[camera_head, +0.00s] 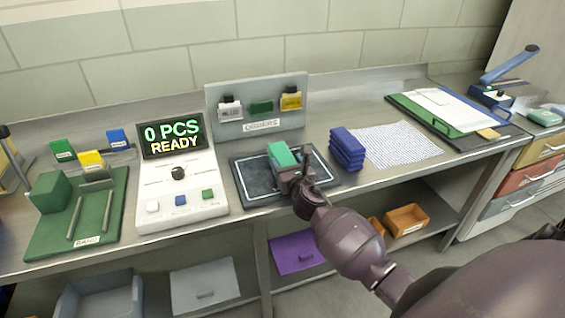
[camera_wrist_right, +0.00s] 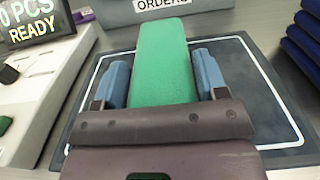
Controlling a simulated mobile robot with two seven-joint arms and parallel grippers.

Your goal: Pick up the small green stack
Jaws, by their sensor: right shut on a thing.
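The small green stack (camera_head: 281,153) is over the dark tray with a white outline (camera_head: 252,185), right of the counting machine. My right gripper (camera_head: 291,167) is shut on it. In the right wrist view the green stack (camera_wrist_right: 162,65) lies between the two blue-grey finger pads of my right gripper (camera_wrist_right: 164,80), with its far end reaching past them. The near end is hidden by the gripper body. I cannot tell whether the stack touches the tray. My left gripper is not in view.
The counting machine (camera_head: 182,190) reads "0 PCS READY". A blue stack (camera_head: 347,148) stands right of the tray beside a white patterned sheet (camera_head: 395,144). The grey orders board (camera_head: 257,112) stands behind. A green banding board (camera_head: 97,225) is at left.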

